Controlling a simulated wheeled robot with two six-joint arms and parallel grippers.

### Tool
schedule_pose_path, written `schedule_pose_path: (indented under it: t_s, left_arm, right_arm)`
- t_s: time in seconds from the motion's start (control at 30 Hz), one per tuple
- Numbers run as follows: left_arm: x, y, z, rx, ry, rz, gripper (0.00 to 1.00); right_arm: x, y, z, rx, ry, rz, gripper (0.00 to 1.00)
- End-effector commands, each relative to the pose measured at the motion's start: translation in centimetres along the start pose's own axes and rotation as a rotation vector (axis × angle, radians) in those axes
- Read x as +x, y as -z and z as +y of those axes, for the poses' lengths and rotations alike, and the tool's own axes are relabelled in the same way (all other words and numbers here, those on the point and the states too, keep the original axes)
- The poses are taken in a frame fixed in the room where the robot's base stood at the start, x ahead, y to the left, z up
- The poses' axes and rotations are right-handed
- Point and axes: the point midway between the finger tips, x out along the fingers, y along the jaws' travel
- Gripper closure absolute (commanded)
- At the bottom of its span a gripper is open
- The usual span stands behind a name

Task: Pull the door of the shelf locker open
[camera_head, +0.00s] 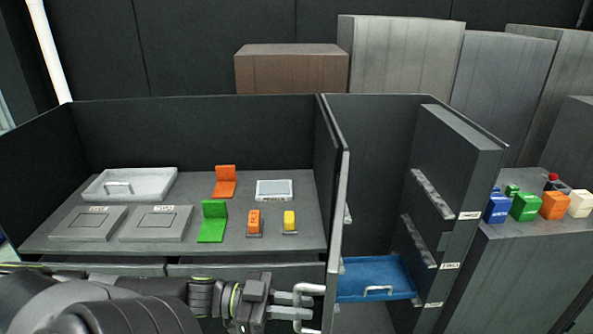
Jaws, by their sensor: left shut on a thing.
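The shelf locker (460,150) is the tall dark bay right of the middle, and its front stands open to view. A dark upright panel with a pale edge (339,200) stands at the left side of the bay, seen nearly edge-on. I cannot tell clearly where the side wall ends and the door begins. A pale bar handle (316,289) sticks out to the left of this panel, low in the view. My left gripper (300,301) is shut on this handle, its arm coming in from the lower left. My right gripper is not in view.
Inside the bay are side rails (424,190) and a blue drawer tray (375,277). Left of the panel, a worktop (120,248) holds grey boxes, a tray (129,184), and orange, green and yellow parts. Coloured blocks (526,205) sit on a cabinet at right.

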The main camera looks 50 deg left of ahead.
Motion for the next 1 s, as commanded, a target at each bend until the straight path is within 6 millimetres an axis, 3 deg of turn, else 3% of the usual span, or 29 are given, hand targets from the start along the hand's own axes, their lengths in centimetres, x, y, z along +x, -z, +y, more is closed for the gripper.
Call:
schedule_pose_path:
  t_s: [0.07,0.1,0.2,0.7,0.87,1.0]
  left_arm:
    - [0.0,0.0,0.0,0.0,0.001,-0.001,1.0]
    - [0.0,0.0,0.0,0.0,0.001,0.0,0.8]
    - [0.0,0.0,0.0,0.0,0.001,0.0,0.68]
    - [-0.3,0.1,0.0,0.0,0.0,-0.001,0.68]
    - [-2.4,0.2,0.0,-0.003,0.0,-0.006,0.68]
    - [-5.5,0.2,0.0,-0.005,0.002,-0.008,0.68]
  right_arm:
    - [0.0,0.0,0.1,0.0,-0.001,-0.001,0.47]
    - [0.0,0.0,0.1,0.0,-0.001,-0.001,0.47]
    - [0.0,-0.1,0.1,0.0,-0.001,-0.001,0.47]
    - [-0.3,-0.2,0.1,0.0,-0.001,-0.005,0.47]
    - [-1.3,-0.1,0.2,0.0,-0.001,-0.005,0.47]
    - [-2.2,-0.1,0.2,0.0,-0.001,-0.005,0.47]
